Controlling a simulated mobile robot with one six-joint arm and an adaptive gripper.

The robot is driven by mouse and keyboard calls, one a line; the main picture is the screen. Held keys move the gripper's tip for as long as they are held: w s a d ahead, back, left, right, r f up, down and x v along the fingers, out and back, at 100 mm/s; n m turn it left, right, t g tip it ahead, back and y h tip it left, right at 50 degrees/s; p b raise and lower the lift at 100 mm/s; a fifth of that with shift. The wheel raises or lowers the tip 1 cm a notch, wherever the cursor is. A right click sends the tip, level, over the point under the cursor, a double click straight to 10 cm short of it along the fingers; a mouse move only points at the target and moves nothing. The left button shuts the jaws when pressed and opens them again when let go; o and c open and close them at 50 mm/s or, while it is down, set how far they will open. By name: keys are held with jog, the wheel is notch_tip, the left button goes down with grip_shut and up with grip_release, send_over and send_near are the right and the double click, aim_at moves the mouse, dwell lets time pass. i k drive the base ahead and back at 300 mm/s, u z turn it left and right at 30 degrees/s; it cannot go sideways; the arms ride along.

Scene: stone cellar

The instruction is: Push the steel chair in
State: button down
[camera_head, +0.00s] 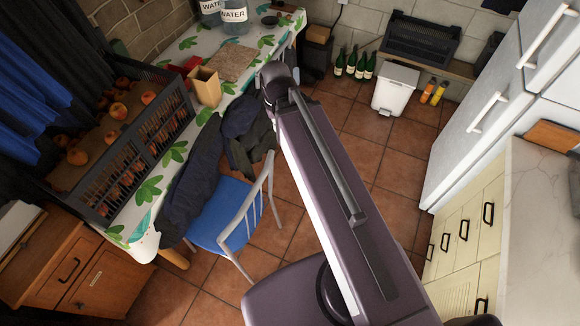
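The steel chair (269,187) has a pale grey metal frame and a blue seat (222,212). It stands left of my arm, at the right-hand side of the table (178,153). Its slatted backrest faces away from the table, and part of the seat is beside the table edge. Dark clothing (195,175) hangs between the table and the seat and hides part of both. My arm crosses the middle of the picture, to the right of the chair. Its far end is dark, and I cannot make out the gripper's fingers.
Tiled floor (395,165) is open right of my arm. A white bin (396,88), green bottles (356,63) and orange bottles (433,92) stand at the back. A fridge (490,100) and cream cabinets (467,235) line the right. A fruit crate (125,150) stands on the table.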

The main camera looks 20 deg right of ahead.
aim_at(227, 222)
jog(key=z, duration=1.1)
jog(key=k, duration=0.3)
jog(key=u, duration=3.35)
jog(key=i, duration=0.1)
jog(key=z, duration=1.9)
